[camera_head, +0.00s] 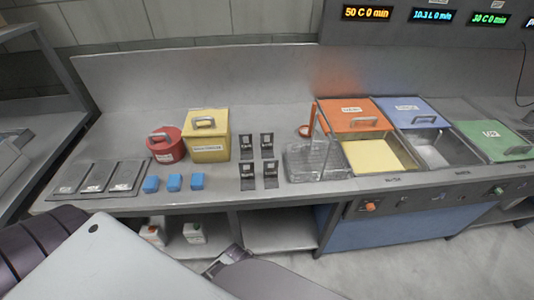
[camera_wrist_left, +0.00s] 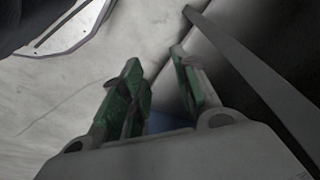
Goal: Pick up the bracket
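Several black L-shaped brackets stand on the steel counter in two rows, including a back left bracket (camera_head: 246,147), a back right bracket (camera_head: 267,145), a front left bracket (camera_head: 247,177) and a front right bracket (camera_head: 270,175). Each has a pale label. In the left wrist view my left gripper (camera_wrist_left: 158,75) has its green-padded fingers apart, with nothing held between them. Pale floor shows beyond it, and no bracket is in that view. In the head view, parts of my arms show low in front of the counter, away from the brackets. My right gripper cannot be made out.
A yellow box (camera_head: 207,150) and red pot (camera_head: 166,145) stand left of the brackets. Blue blocks (camera_head: 174,183) and dark trays (camera_head: 97,177) lie farther left. A wire basket (camera_head: 317,160) is close on the right, beside lidded basins. The steel counter (camera_head: 220,190) has free room at its front edge.

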